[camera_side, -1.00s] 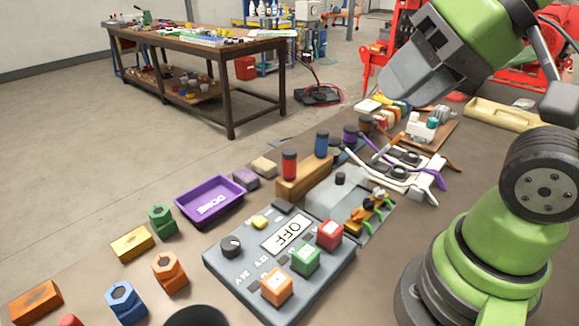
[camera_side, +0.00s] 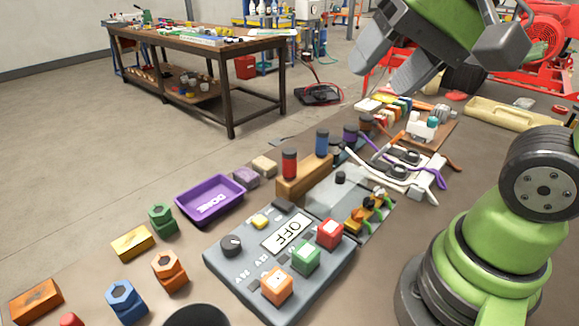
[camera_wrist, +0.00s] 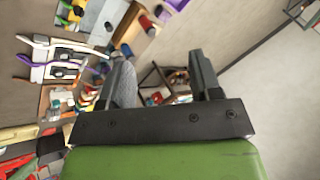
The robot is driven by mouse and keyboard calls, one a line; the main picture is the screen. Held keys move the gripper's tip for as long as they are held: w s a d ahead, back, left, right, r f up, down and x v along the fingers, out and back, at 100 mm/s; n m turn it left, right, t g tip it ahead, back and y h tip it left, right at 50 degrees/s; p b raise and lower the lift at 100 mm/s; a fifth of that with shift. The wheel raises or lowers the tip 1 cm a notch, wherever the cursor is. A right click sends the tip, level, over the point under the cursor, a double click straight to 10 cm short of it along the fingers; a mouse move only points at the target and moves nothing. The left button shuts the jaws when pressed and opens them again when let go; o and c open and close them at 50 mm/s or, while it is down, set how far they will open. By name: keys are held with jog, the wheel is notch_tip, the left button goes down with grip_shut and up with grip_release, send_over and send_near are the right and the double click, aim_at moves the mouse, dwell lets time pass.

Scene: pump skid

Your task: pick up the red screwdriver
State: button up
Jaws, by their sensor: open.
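A red-handled tool, likely the red screwdriver (camera_side: 289,163), stands upright in the near end of a wooden block (camera_side: 297,186) in the side view. A blue-handled one (camera_side: 321,143) stands beside it in the same block. My gripper (camera_side: 374,74) is open and empty, above and to the right of the block in the picture, well apart from the red handle. In the wrist view its two fingers (camera_wrist: 163,62) are spread with nothing held between them.
A grey control box (camera_side: 270,262) with coloured buttons and an OFF plate stands in front of the block. A purple tray (camera_side: 210,201) and several coloured nuts lie to the left. White cable parts (camera_side: 405,168) lie to the right. A dark workbench (camera_side: 215,50) stands behind.

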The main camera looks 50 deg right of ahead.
jog(key=w+d+f+m+g, duration=0.2)
jog(key=w+m, duration=0.6)
jog(key=w, duration=0.1)
jog(key=m+g+h, duration=0.2)
jog(key=m+g, duration=0.2)
jog(key=m, duration=1)
send_over(293, 149)
notch_tip(293, 149, down, 13)
jog(key=shift+a+r, duration=0.1)
jog(key=shift+r, duration=0.05)
notch_tip(293, 149, down, 4)
jog(key=shift+f, duration=0.25)
jog(key=f, duration=0.6)
jog(key=shift+a, duration=0.2)
jog(key=c, duration=1)
